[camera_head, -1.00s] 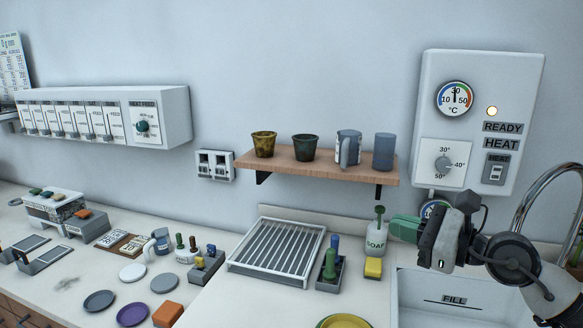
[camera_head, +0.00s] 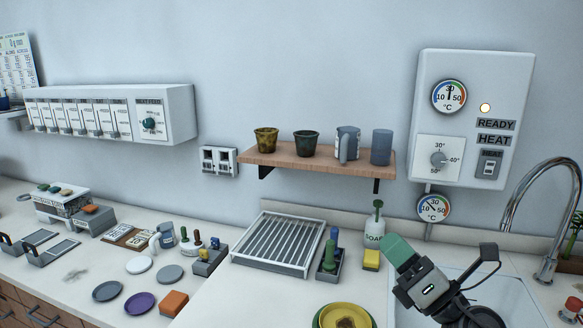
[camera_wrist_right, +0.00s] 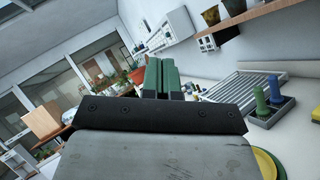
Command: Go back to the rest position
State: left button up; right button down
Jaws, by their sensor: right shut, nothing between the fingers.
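My right gripper (camera_head: 397,248) shows at the lower right of the head view, in front of the sink's left edge. Its green fingers point up and left, and they are closed together with nothing between them. In the right wrist view the two green fingers (camera_wrist_right: 161,76) lie side by side, clear of any object. The yellow sponge (camera_head: 371,260) and the soap bottle (camera_head: 375,232) stand behind and left of the gripper, apart from it as far as I can tell. My left gripper is not in either view.
The sink (camera_head: 508,294) and tap (camera_head: 541,215) are at right. A drying rack (camera_head: 279,241), a brush holder (camera_head: 329,265) and a yellow dish (camera_head: 367,318) are left of my gripper. A shelf (camera_head: 318,163) with pots and cups hangs above. Bare counter (camera_head: 245,295) lies in front of the rack.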

jog(key=s+d+f+m+g+h, duration=0.1)
jog(key=s+d+f+m+h, duration=0.15)
jog(key=f+m+h, duration=0.55)
jog(key=s+d+f+m+g+h, duration=0.25)
jog(key=f+m, duration=0.35)
jog(key=m, duration=0.5)
jog(key=s+d+f+m+h, duration=0.2)
jog(key=s+f+m+h, duration=0.1)
jog(key=f+m+h, duration=0.5)
jog(key=s+a+f+m+g+y, duration=0.1)
jog(key=s+f+m+g+y, duration=0.1)
jog(key=s+f+m+g, duration=0.5)
jog(key=s+a+f+g+y, duration=0.2)
jog(key=s+f+g, duration=0.2)
jog(key=s, duration=0.8)
notch_tip(320, 180, down, 27)
jog(key=s+g, duration=0.1)
jog(key=g, duration=0.1)
jog(key=s+d+f, duration=0.3)
jog(key=s+f, duration=1.2)
jog(key=s, duration=0.1)
jog(key=shift+f+g, duration=0.2)
jog(key=shift+g, duration=0.15)
